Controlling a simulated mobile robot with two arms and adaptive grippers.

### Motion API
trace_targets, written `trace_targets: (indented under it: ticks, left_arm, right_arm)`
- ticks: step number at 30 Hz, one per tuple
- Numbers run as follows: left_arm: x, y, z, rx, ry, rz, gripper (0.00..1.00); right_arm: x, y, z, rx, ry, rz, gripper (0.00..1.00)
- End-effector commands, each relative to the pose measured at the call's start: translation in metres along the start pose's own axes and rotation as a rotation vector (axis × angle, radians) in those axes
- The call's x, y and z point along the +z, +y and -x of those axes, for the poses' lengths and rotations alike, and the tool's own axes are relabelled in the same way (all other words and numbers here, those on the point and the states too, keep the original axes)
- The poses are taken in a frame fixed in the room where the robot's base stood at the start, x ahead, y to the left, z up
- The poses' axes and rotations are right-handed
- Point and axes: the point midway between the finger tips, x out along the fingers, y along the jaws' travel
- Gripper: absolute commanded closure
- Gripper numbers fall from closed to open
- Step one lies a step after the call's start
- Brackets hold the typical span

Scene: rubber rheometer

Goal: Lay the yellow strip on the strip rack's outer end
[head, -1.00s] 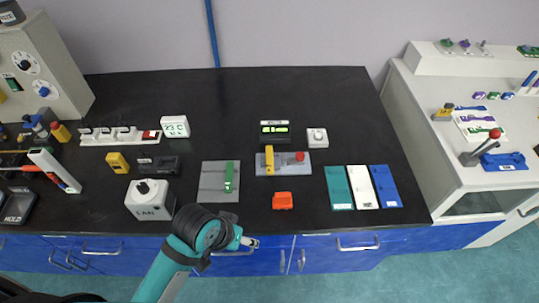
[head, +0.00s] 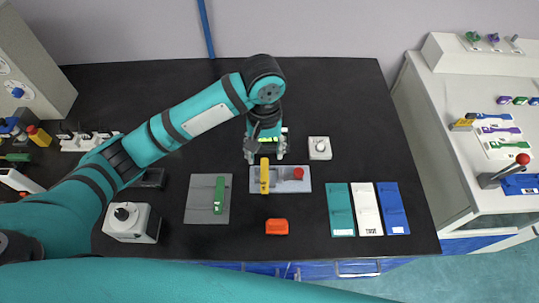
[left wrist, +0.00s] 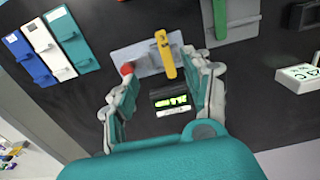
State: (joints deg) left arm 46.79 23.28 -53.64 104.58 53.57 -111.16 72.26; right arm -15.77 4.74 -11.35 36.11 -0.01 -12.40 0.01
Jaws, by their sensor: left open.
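The yellow strip (head: 264,178) lies across a grey base (head: 282,186) with a red knob, near the middle of the dark bench. It also shows in the left wrist view (left wrist: 165,52). My left gripper (head: 265,157) is open and empty at the strip's far end, its fingers spread to either side; I cannot tell its exact height above it. In the left wrist view its fingers (left wrist: 162,68) frame the strip's near end. A white block (head: 497,148) with coloured strips on the right bench may be the strip rack; I cannot be sure. My right gripper is not in view.
A green strip lies on a grey plate (head: 195,208) to the left. An orange block (head: 277,227) lies in front. Teal (head: 340,215), white (head: 368,215) and blue (head: 392,215) trays lie right.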

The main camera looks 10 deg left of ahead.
Motion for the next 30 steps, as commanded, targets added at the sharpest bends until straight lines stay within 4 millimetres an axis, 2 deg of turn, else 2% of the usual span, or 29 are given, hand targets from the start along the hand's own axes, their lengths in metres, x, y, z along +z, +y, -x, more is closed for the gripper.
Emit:
trace_targets:
  ticks: [2, 5, 12, 15, 17, 21, 24, 27, 30]
  left_arm:
    - [-0.001, -0.002, -0.002, -0.008, -0.001, 0.009, 0.49]
    - [-0.001, -0.002, -0.015, -0.011, -0.005, 0.011, 0.49]
    - [-0.001, -0.002, -0.066, -0.010, -0.004, 0.010, 0.49]
    - [-0.001, -0.002, -0.087, -0.010, -0.003, 0.010, 0.49]
    - [-0.001, -0.002, -0.098, -0.009, -0.001, 0.009, 0.49]
    - [-0.001, -0.002, -0.115, -0.007, -0.001, 0.008, 0.49]
    - [-0.001, -0.002, -0.120, -0.006, 0.000, 0.007, 0.49]
    - [0.000, -0.003, -0.127, -0.008, -0.001, 0.007, 0.49]
    - [0.001, -0.004, -0.142, -0.010, -0.001, 0.008, 0.49]
  right_arm:
    - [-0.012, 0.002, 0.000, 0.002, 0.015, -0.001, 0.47]
    - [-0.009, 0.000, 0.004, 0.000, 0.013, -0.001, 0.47]
    - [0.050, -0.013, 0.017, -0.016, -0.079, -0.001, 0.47]
    - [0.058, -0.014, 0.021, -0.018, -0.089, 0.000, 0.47]
    - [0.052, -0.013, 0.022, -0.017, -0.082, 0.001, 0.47]
    - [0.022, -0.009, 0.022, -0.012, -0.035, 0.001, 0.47]
    - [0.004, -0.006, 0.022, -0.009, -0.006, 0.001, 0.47]
    - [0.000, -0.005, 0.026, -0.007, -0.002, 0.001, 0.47]
    - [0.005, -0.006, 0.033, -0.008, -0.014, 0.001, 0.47]
